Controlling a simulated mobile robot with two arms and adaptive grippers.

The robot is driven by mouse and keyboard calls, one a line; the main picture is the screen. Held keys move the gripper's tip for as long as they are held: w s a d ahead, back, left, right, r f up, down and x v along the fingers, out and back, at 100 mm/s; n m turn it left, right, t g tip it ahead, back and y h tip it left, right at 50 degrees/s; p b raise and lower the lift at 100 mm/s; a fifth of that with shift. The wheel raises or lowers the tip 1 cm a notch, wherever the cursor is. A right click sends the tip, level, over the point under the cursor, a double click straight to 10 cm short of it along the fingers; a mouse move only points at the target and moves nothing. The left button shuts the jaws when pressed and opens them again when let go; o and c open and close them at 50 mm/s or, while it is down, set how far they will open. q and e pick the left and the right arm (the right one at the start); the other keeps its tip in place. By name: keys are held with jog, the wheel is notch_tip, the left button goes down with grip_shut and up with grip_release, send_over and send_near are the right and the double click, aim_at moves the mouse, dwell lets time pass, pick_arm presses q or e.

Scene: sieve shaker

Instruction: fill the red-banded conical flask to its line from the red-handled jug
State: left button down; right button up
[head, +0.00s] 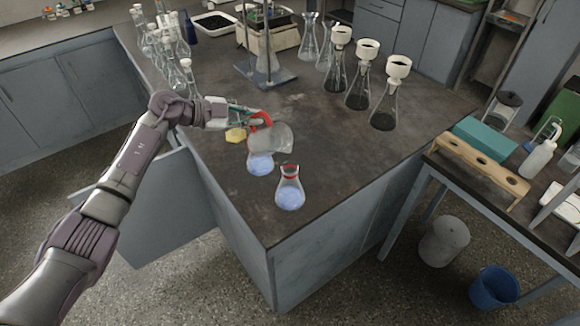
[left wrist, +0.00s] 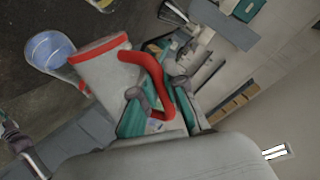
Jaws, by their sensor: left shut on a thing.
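My left gripper (head: 245,118) is shut on the red-handled jug (head: 275,138). The jug is tilted, and its red handle (left wrist: 158,85) and whitish body (left wrist: 105,72) show in the left wrist view. The red-banded conical flask (head: 290,190) stands near the front corner of the bench, with blue liquid in its lower part. A second flask (head: 260,164) with blue liquid stands directly below the jug, its neck hidden behind it. A flask with blue liquid (left wrist: 48,50) is beside the jug's rim in the left wrist view; I cannot tell which. My right gripper is not in view.
A small yellow piece (head: 236,135) lies behind the jug. Several flasks with white funnels (head: 397,68) stand at the back right, and bottles and glassware (head: 170,50) at the back left. A stand (head: 268,76) is behind. The bench front edge is close to the flasks.

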pick_arm(q)
jog(key=shift+s+d+r+m+t+y, duration=0.2)
jog(key=shift+d+m+t+y, duration=0.1)
jog(key=shift+m+y, duration=0.2)
dwell(3.8)
jog(key=shift+w+a, duration=0.15)
jog(key=shift+a, duration=0.05)
jog(key=n+h, duration=0.1)
jog(key=w+a+f+n+h+b, duration=0.1)
jog(key=shift+f+n+g, duration=0.1)
jog(key=shift+n+g, duration=0.2)
jog(key=shift+g, duration=0.1)
jog(key=shift+a, duration=0.1)
jog(key=shift+w, duration=0.15)
jog(key=shift+w+a+f+n+h+b, duration=0.35)
jog(key=shift+w+a+n+h+b, duration=0.4)
jog(key=shift+b, duration=1.4)
jog(key=shift+w+a+f+n+h+b, duration=0.35)
jog(key=shift+n+h+b, duration=0.5)
jog(key=shift+b, duration=1.25)
jog(key=shift+w+a+f+n+h+b, duration=0.6)
jog(key=shift+n+b, duration=0.5)
jog(key=shift+b, duration=1.05)
